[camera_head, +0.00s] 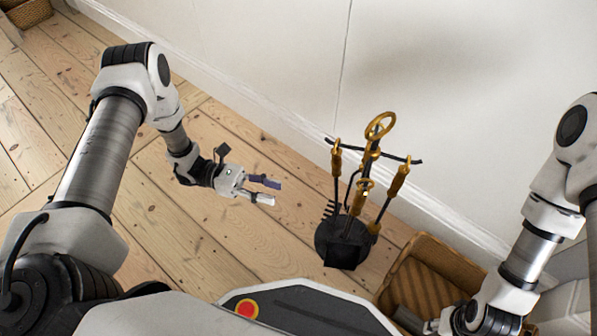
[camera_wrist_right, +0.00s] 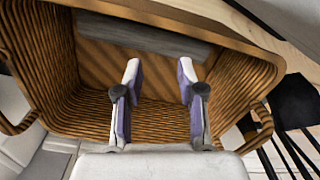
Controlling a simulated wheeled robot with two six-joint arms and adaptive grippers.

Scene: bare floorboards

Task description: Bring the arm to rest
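My left gripper (camera_head: 264,191) hangs in the air over the floorboards, left of a fireplace tool stand. Its two fingers are apart and nothing shows between them. My right arm comes down at the right edge in the head view, and its gripper is mostly cut off there. In the right wrist view my right gripper (camera_wrist_right: 157,88) is open and empty, its two fingers parallel and apart. It points into a brown wicker basket (camera_wrist_right: 50,55), which also shows in the head view (camera_head: 428,275). A flat grey piece (camera_wrist_right: 145,35) lies at the basket's far inside wall.
The black and brass fireplace tool stand (camera_head: 343,243) stands upright near the wall (camera_head: 450,90), beside the basket. Another wicker basket (camera_head: 28,12) sits at the top left. Open floorboards (camera_head: 165,225) lie left of the stand.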

